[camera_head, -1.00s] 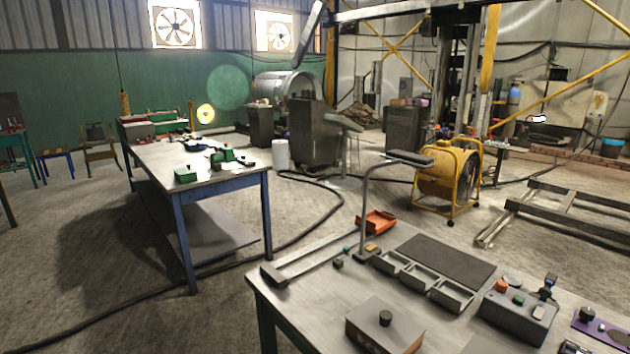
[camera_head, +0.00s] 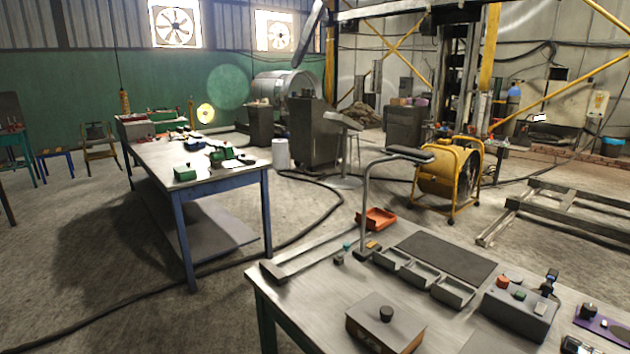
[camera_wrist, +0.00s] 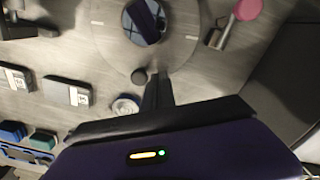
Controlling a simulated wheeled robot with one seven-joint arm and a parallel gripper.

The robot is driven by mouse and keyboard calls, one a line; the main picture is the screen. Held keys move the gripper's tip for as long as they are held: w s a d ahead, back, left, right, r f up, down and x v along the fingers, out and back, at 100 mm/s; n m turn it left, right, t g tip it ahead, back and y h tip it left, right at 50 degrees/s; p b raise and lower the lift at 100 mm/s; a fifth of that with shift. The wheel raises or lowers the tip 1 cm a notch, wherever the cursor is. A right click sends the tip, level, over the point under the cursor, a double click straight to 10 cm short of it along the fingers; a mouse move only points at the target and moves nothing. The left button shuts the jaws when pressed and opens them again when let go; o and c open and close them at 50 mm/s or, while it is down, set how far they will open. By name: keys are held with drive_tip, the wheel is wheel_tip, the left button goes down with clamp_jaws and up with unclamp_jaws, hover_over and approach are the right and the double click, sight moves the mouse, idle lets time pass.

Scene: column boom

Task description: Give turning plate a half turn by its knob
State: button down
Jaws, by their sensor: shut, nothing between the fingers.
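In the wrist view a round grey plate (camera_wrist: 112,38), which looks like the turning plate, lies flat on the work surface at the top middle. A small dark round knob (camera_wrist: 139,76) shows at the plate's near edge. My gripper (camera_wrist: 159,76) is shut and empty, its dark fingers just right of the knob in the picture. I cannot tell whether they touch it. I cannot make out the plate or my gripper in the head view.
Around the plate lie a pink-topped piece (camera_wrist: 247,9), a whitish round part (camera_wrist: 125,106), labelled grey blocks (camera_wrist: 67,91) and a blue tray (camera_wrist: 22,153). The head view shows a near bench (camera_head: 310,290) with a knobbed box (camera_head: 385,327), and a blue-legged table (camera_head: 195,178).

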drive_tip(key=shift+f+b, duration=0.4)
drive_tip(key=shift+f, duration=0.65)
drive_tip(key=shift+s+f, duration=0.1)
